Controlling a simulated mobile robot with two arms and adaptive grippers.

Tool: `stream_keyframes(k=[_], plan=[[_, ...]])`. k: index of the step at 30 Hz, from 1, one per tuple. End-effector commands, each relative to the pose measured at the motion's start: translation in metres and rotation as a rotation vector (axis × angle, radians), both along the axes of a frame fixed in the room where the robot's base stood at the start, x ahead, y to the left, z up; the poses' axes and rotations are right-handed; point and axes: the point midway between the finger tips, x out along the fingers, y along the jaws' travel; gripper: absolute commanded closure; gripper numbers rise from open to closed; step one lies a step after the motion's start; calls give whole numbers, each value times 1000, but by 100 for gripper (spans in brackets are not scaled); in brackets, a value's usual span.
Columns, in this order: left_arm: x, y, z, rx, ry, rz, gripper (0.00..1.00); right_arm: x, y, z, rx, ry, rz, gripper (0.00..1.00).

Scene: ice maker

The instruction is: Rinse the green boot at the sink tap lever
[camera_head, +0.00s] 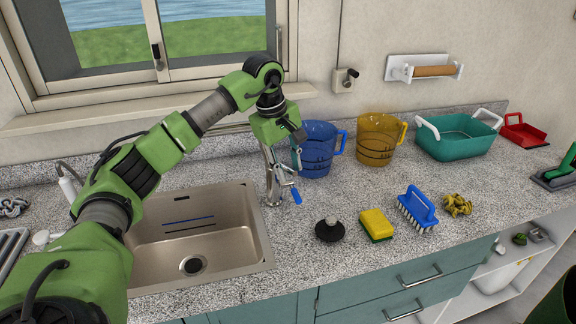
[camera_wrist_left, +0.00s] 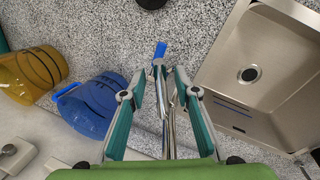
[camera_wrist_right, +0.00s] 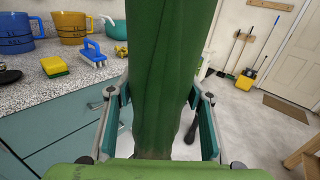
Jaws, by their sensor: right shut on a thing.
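The tap (camera_head: 271,178) stands at the right edge of the metal sink (camera_head: 200,202). Its blue lever (camera_head: 296,196) points toward the counter front and also shows in the left wrist view (camera_wrist_left: 160,50). My left gripper (camera_wrist_left: 159,93) is above the tap, its fingers apart on either side of the tap and lever; contact cannot be told. The green boot (camera_wrist_right: 168,70) fills the middle of the right wrist view. My right gripper (camera_wrist_right: 166,96) is shut on it, in front of the counter.
A black plunger-like thing (camera_head: 329,230), yellow sponge (camera_head: 377,224), blue brush (camera_head: 418,209) and yellow crumpled thing (camera_head: 458,205) lie right of the sink. Blue (camera_head: 317,150) and yellow (camera_head: 379,140) jugs and a teal tub (camera_head: 457,137) stand behind.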

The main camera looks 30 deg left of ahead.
Motion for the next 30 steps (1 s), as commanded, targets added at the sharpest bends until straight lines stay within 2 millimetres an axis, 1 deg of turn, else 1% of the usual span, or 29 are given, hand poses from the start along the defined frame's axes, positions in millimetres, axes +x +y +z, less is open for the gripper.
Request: stream_keyframes(k=[1, 3, 8, 16, 27, 28, 29, 30], plan=[[0, 0, 1, 0, 0, 0, 86, 0, 0, 3, 0, -7, 1, 100], [0, 0, 1, 0, -1, 0, 100, 0, 0, 3, 0, -7, 1, 100], [0, 0, 1, -2, 0, 0, 100, 0, 0, 4, 0, -7, 1, 100], [2, 4, 13, -101, 40, 3, 100, 0, 0, 25, 0, -7, 1, 100], [3, 5, 12, -125, 43, 1, 100, 0, 0, 25, 0, -7, 1, 100], [3, 5, 12, -125, 43, 1, 82, 0, 0, 25, 0, -7, 1, 100], [3, 5, 12, -125, 43, 1, 75, 0, 0, 25, 0, -7, 1, 100], [3, 5, 12, -125, 44, 1, 70, 0, 0, 25, 0, -7, 1, 100]])
